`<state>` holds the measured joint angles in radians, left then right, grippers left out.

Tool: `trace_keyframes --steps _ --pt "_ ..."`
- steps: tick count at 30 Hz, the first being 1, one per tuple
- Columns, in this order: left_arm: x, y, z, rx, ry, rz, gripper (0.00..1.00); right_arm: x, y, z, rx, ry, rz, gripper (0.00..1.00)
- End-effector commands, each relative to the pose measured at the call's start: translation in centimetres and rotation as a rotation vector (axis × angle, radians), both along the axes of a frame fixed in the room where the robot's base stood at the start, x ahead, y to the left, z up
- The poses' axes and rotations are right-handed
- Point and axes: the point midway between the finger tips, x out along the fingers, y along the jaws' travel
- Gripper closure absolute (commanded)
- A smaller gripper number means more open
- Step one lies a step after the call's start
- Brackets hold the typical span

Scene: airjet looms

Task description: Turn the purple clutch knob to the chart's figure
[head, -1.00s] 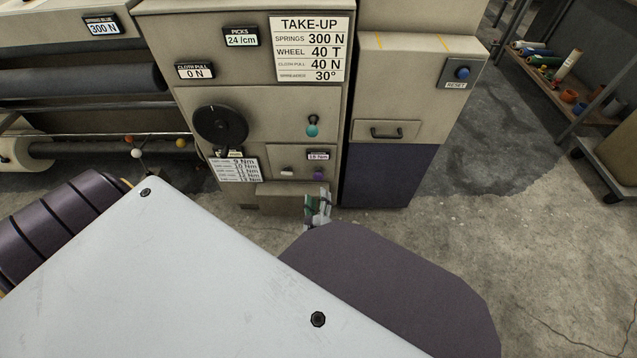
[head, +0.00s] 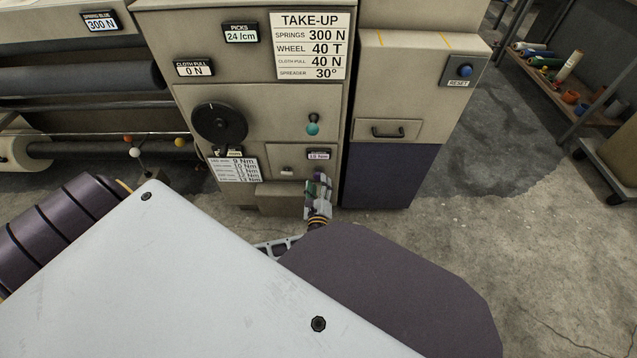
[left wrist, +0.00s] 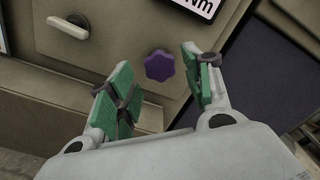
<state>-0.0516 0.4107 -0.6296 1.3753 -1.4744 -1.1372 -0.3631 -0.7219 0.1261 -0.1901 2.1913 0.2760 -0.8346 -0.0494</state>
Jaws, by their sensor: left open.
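The purple clutch knob (left wrist: 159,66) has a lobed rim and sits on the beige panel in the left wrist view. In the head view it is mostly covered by my left gripper (head: 319,186). My left gripper is open, its green-padded fingers (left wrist: 160,88) on either side of the knob's line, with the knob showing in the gap beyond them. I cannot tell whether they touch it. A small display (head: 318,156) above the knob reads about 18 Nm, too small to be sure. The chart (head: 234,168) lists rows from 9 to 13 Nm; its left column is unreadable.
A pale handle (left wrist: 68,27) is left of the knob. Above are a teal-tipped lever (head: 313,126) and a black handwheel (head: 220,124). The take-up card (head: 310,46) reads springs 300 N, wheel 40 T. A dark blue cabinet panel (head: 390,176) stands to the right.

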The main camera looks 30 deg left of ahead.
Motion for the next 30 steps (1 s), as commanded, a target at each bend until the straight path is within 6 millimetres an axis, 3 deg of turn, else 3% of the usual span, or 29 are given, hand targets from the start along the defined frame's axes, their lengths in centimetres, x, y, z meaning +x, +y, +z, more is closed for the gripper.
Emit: trace_keyframes --steps 7,24,30 --pt "1.6 1.0 -0.1 0.0 0.0 0.0 0.5 0.0 0.1 -0.6 0.007 -0.003 0.002 0.6" --pt "1.6 1.0 0.0 0.0 0.002 0.0 0.5 0.0 0.1 -0.6 0.007 -0.002 0.002 0.6" --pt "1.6 1.0 0.0 -0.001 0.001 0.0 0.74 0.0 0.2 -0.5 0.006 -0.003 0.003 0.6"
